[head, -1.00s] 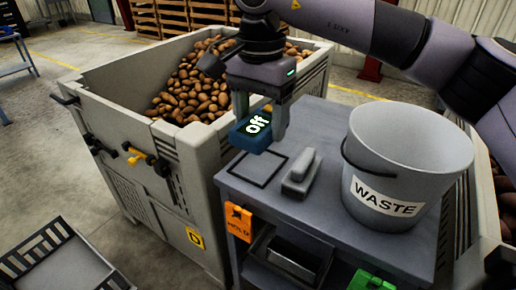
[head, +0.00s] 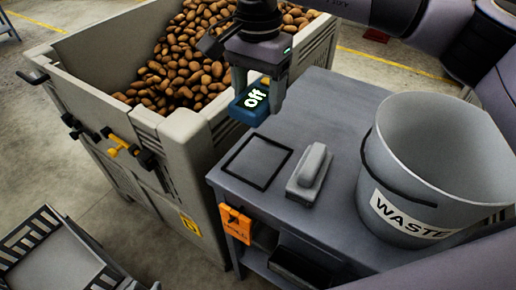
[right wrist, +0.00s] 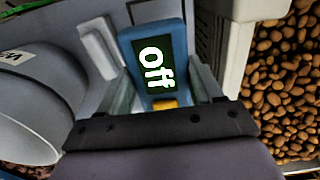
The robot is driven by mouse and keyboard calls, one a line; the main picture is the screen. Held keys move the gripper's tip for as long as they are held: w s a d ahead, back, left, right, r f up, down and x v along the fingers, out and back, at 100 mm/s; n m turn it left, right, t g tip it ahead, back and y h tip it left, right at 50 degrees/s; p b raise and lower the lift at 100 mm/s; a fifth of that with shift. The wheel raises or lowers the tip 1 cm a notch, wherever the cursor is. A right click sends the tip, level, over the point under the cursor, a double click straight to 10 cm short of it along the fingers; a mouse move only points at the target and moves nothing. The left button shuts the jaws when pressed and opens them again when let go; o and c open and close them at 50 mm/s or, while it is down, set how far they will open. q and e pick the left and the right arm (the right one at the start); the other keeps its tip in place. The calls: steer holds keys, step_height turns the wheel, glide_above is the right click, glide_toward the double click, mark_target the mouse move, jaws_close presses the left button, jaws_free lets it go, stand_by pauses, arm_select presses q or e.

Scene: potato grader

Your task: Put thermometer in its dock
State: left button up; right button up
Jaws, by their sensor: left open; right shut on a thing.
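The thermometer is a blue device (head: 246,110) with a dark display reading "off". My right gripper (head: 256,97) is shut on it and holds it above the grey table, near the bin's corner. The right wrist view shows its display (right wrist: 157,62) and a yellow part (right wrist: 165,104) between the fingers. A black square outline (head: 257,162) is marked on the tabletop below it. A grey block with a raised ridge (head: 309,172) lies right of the outline. I cannot tell which of these is the dock. My left gripper is not in view.
A grey waste bucket (head: 420,190) stands on the table (head: 345,105) at the right. A large bin (head: 185,135) full of potatoes stands at the left. An orange tag (head: 236,222) hangs at the table's front edge. A grey slatted crate (head: 50,262) is at lower left.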

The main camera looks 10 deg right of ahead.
mark_target(258, 95)
step_height(258, 95, down, 15)
steer(key=shift+f+p, duration=0.1)
steer(key=shift+p, duration=0.3)
steer(key=shift+f, duration=0.15)
steer(key=o, duration=0.8)
steer(key=shift+o, duration=0.2)
step_height(258, 95, up, 12)
steer(key=shift+r+b, duration=0.25)
steer(key=shift+b, duration=0.3)
